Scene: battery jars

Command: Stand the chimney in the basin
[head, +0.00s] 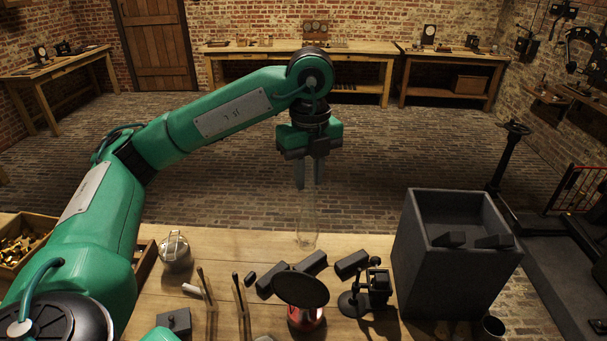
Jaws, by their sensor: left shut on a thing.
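My left gripper (309,186) points straight down above the back edge of the workbench. It is shut on the chimney (307,222), a clear glass tube that hangs upright below the fingers and is hard to see against the bricks. Its lower end shows against the bench's back edge; I cannot tell whether it touches the wood. The likely basin is the tall dark grey open-topped box (445,268) at the right, with dark blocks inside near its front. The chimney is left of it and apart from it. My right gripper is not in view.
On the workbench (235,250) stand a glass jar (176,252), a black disc (301,289) on a red base, a small black stand (368,290) and several dark blocks (351,264). A crate of brass pieces (40,228) is at the left. A metal cup (492,328) is at lower right.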

